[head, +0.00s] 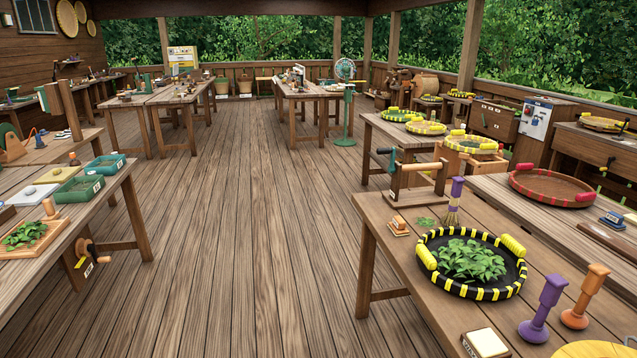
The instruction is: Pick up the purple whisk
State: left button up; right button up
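A small whisk (457,188) with a purple handle and pale yellowish bristles stands upright on the wooden table (388,238) at the right in the head view. It is behind the black pan with yellow stripes (425,270), which holds green leaves (468,260). A purple pestle-like tool (543,308) with a round foot stands nearer, at the front right of the same table. Neither of my grippers shows in the view.
An orange pestle-like tool (585,297), a small square white-topped block (485,343) and a wooden stand with a crank (415,178) share the table. A red-rimmed tray (553,188) is on the table beside it. The plank floor (250,230) in the middle is clear.

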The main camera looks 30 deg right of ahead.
aim_at(451, 217)
jog(key=i+z, duration=0.7)
jog(key=z, duration=0.15)
jog(key=i+j+z, duration=0.2)
jog(key=i+z, duration=0.2)
jog(key=i+j+z, duration=0.25)
jog(key=z, duration=0.15)
jog(key=i+j+z, duration=0.25)
jog(key=z, duration=0.15)
jog(key=k+j, duration=0.05)
jog(key=j, duration=0.05)
